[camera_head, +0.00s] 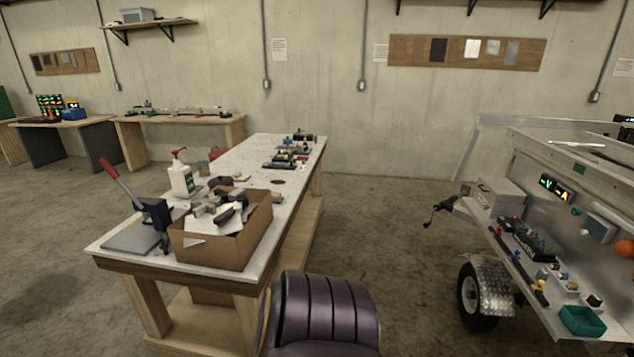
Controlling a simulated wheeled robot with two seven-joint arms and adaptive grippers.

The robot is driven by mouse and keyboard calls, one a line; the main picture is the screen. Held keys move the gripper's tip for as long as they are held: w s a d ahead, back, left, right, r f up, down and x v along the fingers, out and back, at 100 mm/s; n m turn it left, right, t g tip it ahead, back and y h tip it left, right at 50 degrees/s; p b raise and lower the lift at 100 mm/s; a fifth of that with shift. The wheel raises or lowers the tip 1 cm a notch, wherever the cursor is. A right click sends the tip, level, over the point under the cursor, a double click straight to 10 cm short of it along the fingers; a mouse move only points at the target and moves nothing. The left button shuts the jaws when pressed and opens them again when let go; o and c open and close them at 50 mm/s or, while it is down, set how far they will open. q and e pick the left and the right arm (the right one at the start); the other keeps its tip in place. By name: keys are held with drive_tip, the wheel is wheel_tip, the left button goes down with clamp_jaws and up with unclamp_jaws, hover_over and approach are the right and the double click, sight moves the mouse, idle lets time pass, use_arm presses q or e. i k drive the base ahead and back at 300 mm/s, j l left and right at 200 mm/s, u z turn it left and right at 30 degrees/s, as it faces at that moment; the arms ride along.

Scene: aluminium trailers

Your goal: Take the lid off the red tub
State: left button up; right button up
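No tub with a lid can be clearly made out. A small red thing (217,153) shows at the left edge of the long workbench (240,160), behind the white pump bottle (182,178). It is too small and too far off to tell whether it is a tub or whether it has a lid. Neither of my grippers is in view.
On the bench's near end are an open cardboard box (235,241) of parts and a red-handled lever press (152,215). An aluminium trailer (560,210) is at right. The floor between bench and trailer is clear.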

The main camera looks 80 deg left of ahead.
sight(224, 180)
drive_tip(key=u, duration=0.45)
drive_tip(key=j+u, duration=0.1)
drive_tip(key=u, duration=0.75)
drive_tip(key=j+u, duration=0.1)
drive_tip(key=u, duration=1.25)
drive_tip(key=i+u, duration=0.1)
drive_tip(key=u, duration=0.75)
drive_tip(key=i+l, duration=0.15)
drive_tip(key=l, duration=0.2)
drive_tip(key=i+l, duration=0.15)
drive_tip(key=l, duration=0.15)
drive_tip(key=i+l, duration=0.1)
drive_tip(key=l, duration=0.25)
drive_tip(key=i+l+u, duration=0.1)
drive_tip(key=l, duration=0.25)
drive_tip(key=i+l, duration=0.2)
drive_tip(key=l, duration=0.15)
